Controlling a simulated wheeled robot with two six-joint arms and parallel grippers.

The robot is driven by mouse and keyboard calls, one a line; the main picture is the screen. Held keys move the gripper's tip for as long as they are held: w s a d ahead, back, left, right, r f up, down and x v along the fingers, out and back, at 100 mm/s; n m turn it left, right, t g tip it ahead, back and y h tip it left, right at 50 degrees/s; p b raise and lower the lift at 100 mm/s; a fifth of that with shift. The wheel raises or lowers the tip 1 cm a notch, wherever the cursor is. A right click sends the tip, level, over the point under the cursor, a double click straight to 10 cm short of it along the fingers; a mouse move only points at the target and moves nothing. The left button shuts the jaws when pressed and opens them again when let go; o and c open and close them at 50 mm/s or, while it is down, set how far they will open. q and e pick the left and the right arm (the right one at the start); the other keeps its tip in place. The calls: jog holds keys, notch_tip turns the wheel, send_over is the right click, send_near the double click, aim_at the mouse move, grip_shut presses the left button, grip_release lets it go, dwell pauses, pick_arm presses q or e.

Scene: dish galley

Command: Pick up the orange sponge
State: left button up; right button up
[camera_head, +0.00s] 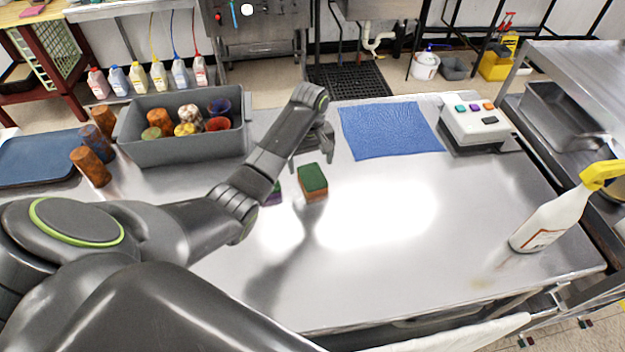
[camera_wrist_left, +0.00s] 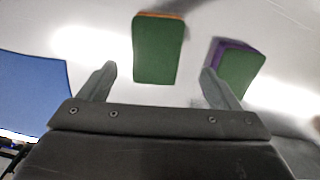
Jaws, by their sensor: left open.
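The orange sponge (camera_head: 313,185) with a green top lies on the steel table, just on the near side of my left gripper (camera_head: 311,158). In the left wrist view the sponge (camera_wrist_left: 157,50) shows its green face and a thin orange edge, ahead of and between the open fingers (camera_wrist_left: 158,73). The left gripper is open and holds nothing. A purple sponge (camera_head: 273,196) with a green top lies to the left, partly hidden by my arm; it also shows at the right finger in the left wrist view (camera_wrist_left: 236,68). My right gripper is out of view.
A grey bin (camera_head: 185,152) of cups stands at the back left, beside loose cups (camera_head: 91,167) and a blue tray (camera_head: 40,160). A blue mat (camera_head: 390,131) and a button box (camera_head: 475,120) lie at the back right. A spray bottle (camera_head: 552,222) stands right. The table's middle is clear.

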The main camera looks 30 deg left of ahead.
aim_at(312, 176)
pick_arm(q)
jog(key=shift+f, duration=0.8)
jog(key=shift+w+d+f+p, duration=0.1)
jog(key=shift+f+p, duration=0.25)
jog(key=shift+f, duration=0.85)
jog(key=shift+w+d+f+p, duration=0.1)
jog(key=shift+f+p, duration=0.25)
jog(key=shift+f, duration=0.8)
jog(key=c, duration=1.1)
jog(key=shift+o, duration=0.2)
notch_tip(312, 176, up, 10)
jog(key=b, duration=0.1)
